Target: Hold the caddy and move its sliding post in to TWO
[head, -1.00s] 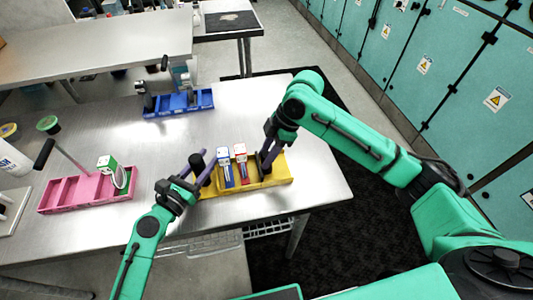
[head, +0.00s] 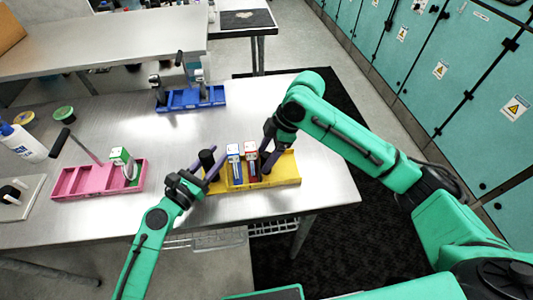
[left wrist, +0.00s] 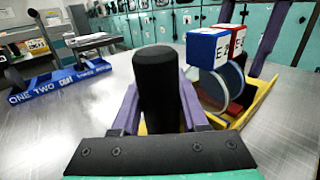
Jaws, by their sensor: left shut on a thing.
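The yellow caddy (head: 285,182) lies on the steel table, with a blue-and-white box (head: 234,152) and a red-and-white box (head: 250,150) standing in it. My left gripper (head: 209,169) is at its left end, shut on an upright black post (left wrist: 158,85), which stands between its purple fingers in the left wrist view. My right gripper (head: 268,157) is down at the caddy, close to the right of the red box. Its fingers overlap a dark shape there, and I cannot tell whether they grip it. The yellow caddy's lettering is not readable.
A blue caddy (head: 188,106) stands farther back; its ONE and TWO labels show in the left wrist view (left wrist: 60,83). A pink caddy (head: 98,191) with a tilted black-ended handle is to the left. A white bottle (head: 24,145) is at far left. The table between the caddies is clear.

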